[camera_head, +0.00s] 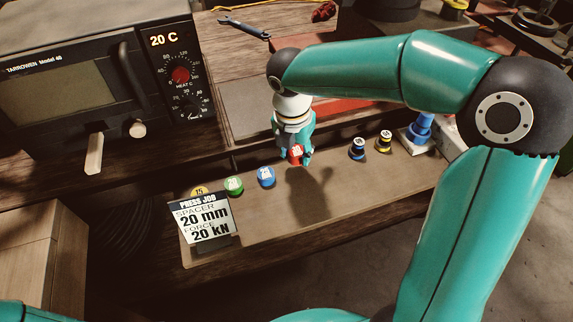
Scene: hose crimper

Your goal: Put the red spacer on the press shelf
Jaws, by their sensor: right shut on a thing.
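The red spacer (295,153) is held between the fingertips of my right gripper (298,157), which is shut on it and points down. The gripper covers part of the spacer. It is over the back part of a long wooden shelf (330,212), with a dark shadow on the board just below. A small gap seems to lie between spacer and board, but the exact height is hard to tell. My left gripper is out of view.
A yellow (201,191), a green (233,185) and a blue spacer (265,176) stand in a row left of the gripper. A press job card (207,220) reads 20 mm, 20 kN. Two dark ringed pieces (358,148) stand to the right. An oven (75,95) is at left.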

